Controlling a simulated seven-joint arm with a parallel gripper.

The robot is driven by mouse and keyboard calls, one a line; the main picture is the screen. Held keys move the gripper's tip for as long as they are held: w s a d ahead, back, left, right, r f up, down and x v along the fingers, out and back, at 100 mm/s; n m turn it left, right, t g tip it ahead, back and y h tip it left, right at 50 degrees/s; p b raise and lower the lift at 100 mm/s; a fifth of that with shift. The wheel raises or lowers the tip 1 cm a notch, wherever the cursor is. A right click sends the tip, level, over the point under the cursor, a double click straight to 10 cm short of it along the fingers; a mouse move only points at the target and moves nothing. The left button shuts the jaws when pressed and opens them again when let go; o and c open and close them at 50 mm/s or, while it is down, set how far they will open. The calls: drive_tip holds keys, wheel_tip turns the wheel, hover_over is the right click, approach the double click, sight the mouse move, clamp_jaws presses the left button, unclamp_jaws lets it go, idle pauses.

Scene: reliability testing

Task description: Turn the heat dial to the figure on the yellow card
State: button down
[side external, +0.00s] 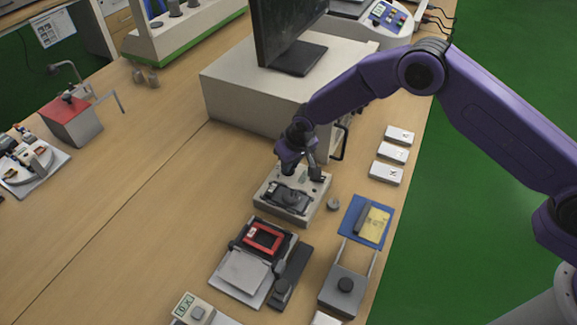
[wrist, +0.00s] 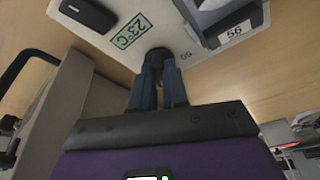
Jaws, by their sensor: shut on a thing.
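The dial, a dark knob (wrist: 158,56), stands on a pale box (wrist: 190,68), which shows under my arm in the side view (side external: 268,208). My gripper (wrist: 159,72) is shut on the knob from above, and its fingers hide much of it. In the side view my gripper (side external: 288,168) reaches down to the back of the box top. A green-edged plate reading 23°C (wrist: 131,32) lies beside the knob. The yellow card (side external: 376,225) lies on a blue pad (side external: 355,212) right of the box; its figure is too small to read.
A grey unit with a label reading 56 (wrist: 236,32) sits on the box near the knob. A large beige cabinet (side external: 235,92) with a monitor stands behind. White blocks (side external: 392,153) lie at right. A red-framed device (side external: 263,238) is in front.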

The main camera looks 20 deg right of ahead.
drive_tip(key=shift+n, duration=0.8)
drive_tip(key=shift+y, duration=0.3)
drive_tip(key=shift+n, duration=1)
drive_tip(key=shift+n+g+y, duration=0.4)
drive_tip(key=shift+n, duration=0.6)
drive_tip(key=c, duration=1.3)
unclamp_jaws()
drive_tip(key=shift+d, duration=0.1)
drive_tip(key=shift+w, duration=0.1)
